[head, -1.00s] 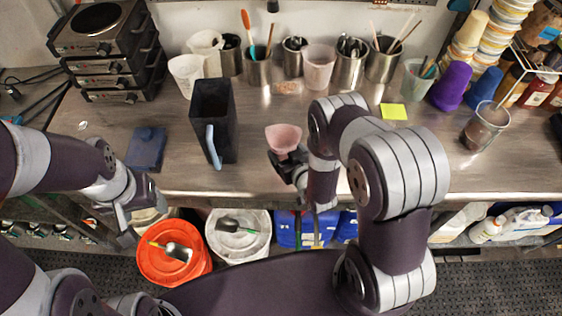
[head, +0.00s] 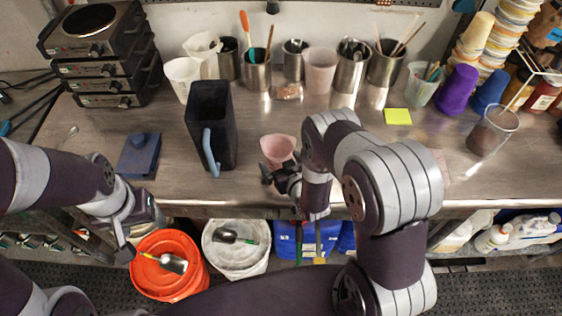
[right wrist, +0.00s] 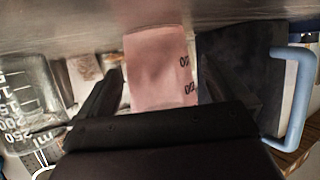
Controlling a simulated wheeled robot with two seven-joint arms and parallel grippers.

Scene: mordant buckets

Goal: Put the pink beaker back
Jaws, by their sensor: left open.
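The pink beaker (head: 279,148) is near the front of the steel bench, to the right of the black pitcher (head: 211,125), in the head view. My right gripper (head: 282,176) is shut on it and hides its lower part there. In the right wrist view the pink beaker (right wrist: 158,68) sits between the two dark fingers, whose tips meet its sides. I cannot tell whether its base touches the bench. My left gripper (head: 138,228) is open and empty, in front of the bench edge at the left, above the orange bucket (head: 150,285).
The pitcher, with its blue handle (right wrist: 302,95), stands close beside the pink beaker. Cups and tool-filled metal pots (head: 354,68) line the back. A yellow note (head: 398,116) lies on the bench. A glass beaker (head: 490,132) stands at the right.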

